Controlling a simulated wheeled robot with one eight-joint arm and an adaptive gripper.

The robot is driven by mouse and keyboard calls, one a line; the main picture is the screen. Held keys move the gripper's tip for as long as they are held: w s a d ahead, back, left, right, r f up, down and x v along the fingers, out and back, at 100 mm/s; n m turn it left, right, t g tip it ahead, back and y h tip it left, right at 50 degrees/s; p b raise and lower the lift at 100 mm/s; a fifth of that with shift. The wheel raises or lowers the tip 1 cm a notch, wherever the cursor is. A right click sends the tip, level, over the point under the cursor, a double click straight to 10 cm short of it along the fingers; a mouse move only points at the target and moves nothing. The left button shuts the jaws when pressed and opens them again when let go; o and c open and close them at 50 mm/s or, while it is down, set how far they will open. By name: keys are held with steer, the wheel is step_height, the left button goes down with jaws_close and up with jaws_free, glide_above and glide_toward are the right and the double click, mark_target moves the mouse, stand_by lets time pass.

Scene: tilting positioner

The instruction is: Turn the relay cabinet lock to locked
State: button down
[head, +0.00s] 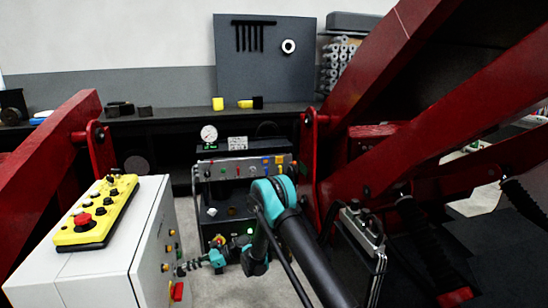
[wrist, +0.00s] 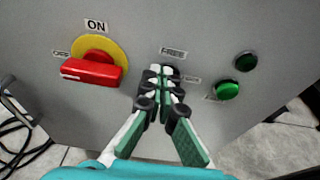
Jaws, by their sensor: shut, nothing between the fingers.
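The relay cabinet (head: 105,270) is a pale box at the left in the head view; its grey front face (wrist: 215,35) fills much of the wrist view. My gripper (wrist: 167,72) is shut and empty, its fingertips in front of this face, just below a small label (wrist: 173,52) that seems to read FREE or similar. A second small label (wrist: 191,79), unreadable, is right of the fingertips. The lock is mostly or wholly hidden behind the fingers; I cannot tell its position or whether they touch it. In the head view my gripper (head: 184,268) is beside the cabinet's right side.
A green button (wrist: 227,89) and a dark button (wrist: 245,62) are to the right. A yellow control box (head: 97,212) lies on the cabinet. Red beams (head: 425,120) stand right.

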steer(key=shift+w+f, duration=0.2)
steer(key=shift+f, duration=0.2)
stand_by(0.5)
steer(key=shift+w+a+r, duration=0.1)
steer(key=shift+w+a, duration=0.05)
steer(key=shift+w, duration=0.4)
stand_by(0.4)
steer(key=shift+w, duration=0.1)
steer(key=shift+w+a, duration=0.1)
steer(key=shift+w, duration=0.3)
stand_by(0.5)
steer(key=shift+f+v, duration=0.25)
steer(key=shift+v, duration=1.2)
steer(key=shift+f+v, duration=0.2)
steer(key=shift+v, duration=1.3)
steer(key=shift+w, duration=0.1)
